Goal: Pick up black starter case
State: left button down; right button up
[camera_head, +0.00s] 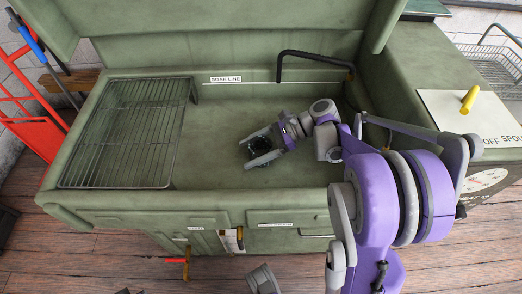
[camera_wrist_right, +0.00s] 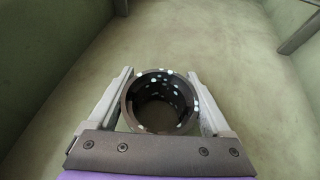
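The black starter case (camera_wrist_right: 160,127) is a short, dark, open cylinder with pale specks inside, seen end-on in the right wrist view. In the head view the case (camera_head: 259,169) shows small and dark in the green soak basin, partly hidden by my gripper. My right gripper (camera_head: 254,151) reaches in from the right. In the wrist view its two grey fingers (camera_wrist_right: 160,82) lie along both sides of the case and appear to touch it. Whether the case is clear of the basin floor I cannot tell.
The green basin (camera_head: 220,120) has raised walls and a front rim. A wire rack (camera_head: 125,135) covers its left side. A black bent pipe (camera_head: 315,56) stands at the back right. A white panel with a yellow handle (camera_head: 469,99) is at right.

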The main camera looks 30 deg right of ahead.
grip_shut()
jog(key=shift+r, duration=0.1)
